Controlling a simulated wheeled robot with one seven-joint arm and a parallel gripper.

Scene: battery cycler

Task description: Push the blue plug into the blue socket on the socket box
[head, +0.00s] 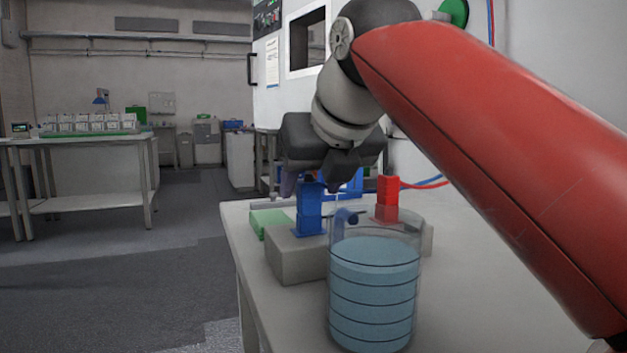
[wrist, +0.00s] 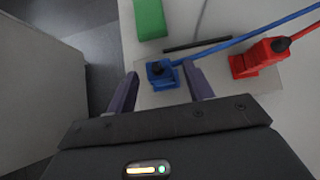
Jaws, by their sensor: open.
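The blue plug (head: 309,195) stands upright over the near left part of the grey socket box (head: 290,262). It also shows in the wrist view (wrist: 161,73), with a blue cable (wrist: 235,43) running off to the right. The blue socket is hidden or merges with the plug, so I cannot tell how deep the plug sits. My gripper (head: 316,180) is open and points down above the box. In the wrist view its two fingers stand on either side of the blue plug, with gaps visible.
A red plug (wrist: 258,58) stands on the box's right side. A clear beaker of blue liquid (head: 374,290) stands in front of the box, close to my arm. A green block (wrist: 150,18) and a thin dark bar (wrist: 197,45) lie nearby. The table's left edge is close.

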